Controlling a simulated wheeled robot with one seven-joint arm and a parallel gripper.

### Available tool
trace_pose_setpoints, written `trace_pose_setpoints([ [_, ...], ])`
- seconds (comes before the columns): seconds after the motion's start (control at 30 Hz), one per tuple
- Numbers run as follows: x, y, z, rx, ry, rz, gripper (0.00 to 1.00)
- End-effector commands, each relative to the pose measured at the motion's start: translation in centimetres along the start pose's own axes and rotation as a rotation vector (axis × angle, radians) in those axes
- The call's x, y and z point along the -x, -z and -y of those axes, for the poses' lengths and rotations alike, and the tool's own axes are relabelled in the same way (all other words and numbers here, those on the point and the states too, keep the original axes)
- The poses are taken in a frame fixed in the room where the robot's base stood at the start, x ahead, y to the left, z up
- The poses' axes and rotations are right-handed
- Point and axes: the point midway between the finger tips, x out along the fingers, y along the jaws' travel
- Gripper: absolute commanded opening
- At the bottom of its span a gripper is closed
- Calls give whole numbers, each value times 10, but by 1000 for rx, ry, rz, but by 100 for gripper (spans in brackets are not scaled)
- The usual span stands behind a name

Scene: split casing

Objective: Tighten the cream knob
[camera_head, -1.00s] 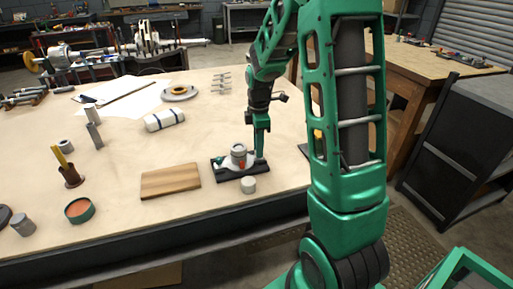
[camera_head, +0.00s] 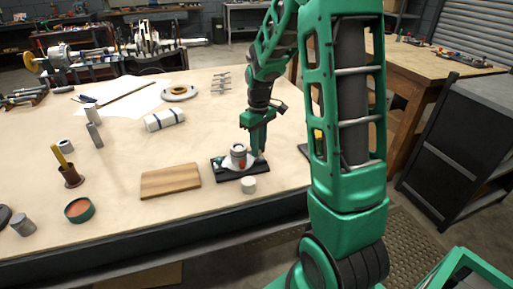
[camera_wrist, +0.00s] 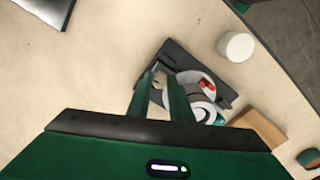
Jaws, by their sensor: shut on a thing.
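The split casing (camera_head: 236,162) is a whitish round body with a grey top, on a dark base plate (camera_head: 226,175) near the table's front edge. In the wrist view the casing (camera_wrist: 200,80) lies just right of my fingers, with a red part on it. My gripper (camera_head: 258,156) points down at the casing's right side. In the wrist view my gripper (camera_wrist: 161,76) is shut on the cream knob (camera_wrist: 158,80), a small pale piece seen between the fingertips. The fingers hide much of the knob and part of the casing. The head view does not show the knob clearly.
An off-white cylinder (camera_head: 249,185) stands just in front of the base plate. A wooden board (camera_head: 170,181) lies left of it. A white roll with dark bands (camera_head: 164,120) lies behind. The table between board and roll is clear.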

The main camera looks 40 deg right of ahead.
Motion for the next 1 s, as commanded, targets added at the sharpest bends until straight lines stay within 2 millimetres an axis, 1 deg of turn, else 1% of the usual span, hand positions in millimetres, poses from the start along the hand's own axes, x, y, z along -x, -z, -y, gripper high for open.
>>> trace_pose_setpoints([
  [0.03,2,3,-1,-43,-3,-8,0],
  [1.0,2,4,0,-961,2,-11,0],
])
